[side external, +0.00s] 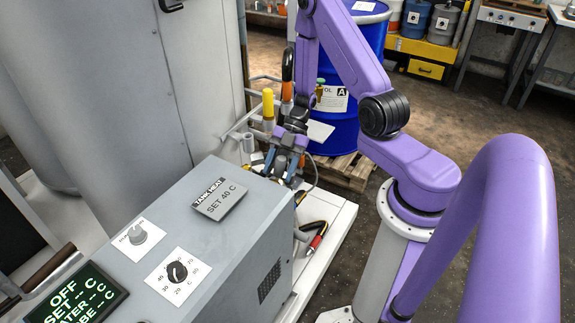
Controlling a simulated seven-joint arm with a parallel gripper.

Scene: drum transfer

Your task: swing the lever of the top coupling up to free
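My gripper (284,160) hangs at the end of the purple arm, low beside the pipework behind the grey control cabinet. Its dark body and bluish fingers are small here, and I cannot tell whether they are apart or closed on something. An upright yellow handle (268,104) stands just left of my gripper. A black and orange upright part (287,75) is just behind it. I cannot make out the top coupling or its lever clearly among these parts; the cabinet and my arm cover some of the area.
The control cabinet (225,235) fills the foreground, with a "TANK HEAT SET 40 C" plate and knobs. A large grey tank housing (190,70) is at left. A blue drum (350,110) stands on a wooden pallet (350,172) behind my gripper. A hose with a red end (317,241) lies on the white base.

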